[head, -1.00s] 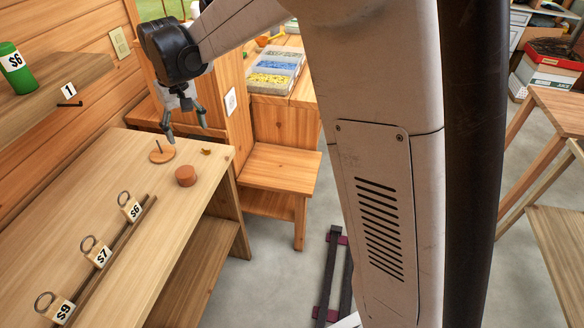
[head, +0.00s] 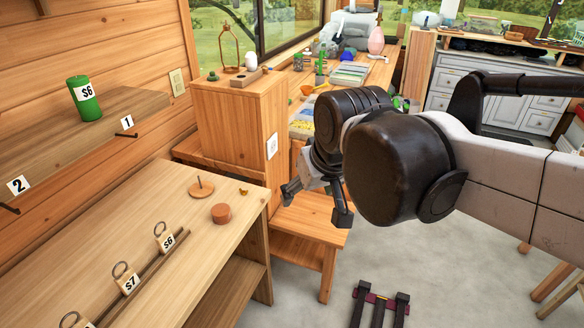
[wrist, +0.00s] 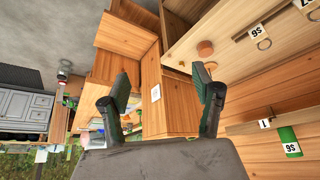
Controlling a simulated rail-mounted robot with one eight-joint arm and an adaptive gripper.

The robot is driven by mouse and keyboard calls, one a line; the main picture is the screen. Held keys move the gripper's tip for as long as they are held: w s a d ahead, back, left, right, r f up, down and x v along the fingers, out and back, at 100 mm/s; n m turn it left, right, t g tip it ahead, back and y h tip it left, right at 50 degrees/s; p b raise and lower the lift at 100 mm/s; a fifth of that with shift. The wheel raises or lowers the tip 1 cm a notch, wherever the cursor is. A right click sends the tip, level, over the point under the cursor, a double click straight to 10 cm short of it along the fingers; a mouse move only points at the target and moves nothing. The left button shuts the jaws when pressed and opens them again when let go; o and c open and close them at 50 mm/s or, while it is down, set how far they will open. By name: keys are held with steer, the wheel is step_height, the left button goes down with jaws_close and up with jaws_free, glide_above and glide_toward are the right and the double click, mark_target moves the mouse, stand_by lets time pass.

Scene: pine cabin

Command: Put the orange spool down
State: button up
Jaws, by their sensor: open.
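No clearly orange thread spool shows. A short orange-brown cylinder (head: 221,213), possibly the spool, stands on the wooden bench (head: 130,235) near its right edge. It also shows in the wrist view (wrist: 205,48). A round wooden base with an upright peg (head: 202,189) stands just behind it, with nothing on the peg. My gripper (head: 317,203) is to the right of the bench, apart from the cylinder, with its fingers spread. In the wrist view nothing is between the fingertips (wrist: 161,84).
A green cylinder labelled S6 (head: 84,98) stands on the wall shelf above numbered hooks. Ringed tags (head: 164,238) line a strip on the bench. A tall wooden cabinet (head: 240,130) stands behind my gripper, and a low wooden step (head: 305,232) is below it.

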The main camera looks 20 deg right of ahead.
steer(key=s+d+f+t, duration=0.1)
steer(key=s+d+f, duration=0.1)
steer(key=s, duration=0.5)
steer(key=shift+d+f+m+t, duration=0.2)
steer(key=shift+f+m+t, duration=0.15)
steer(key=shift+f, duration=0.2)
steer(key=shift+f+b, duration=0.65)
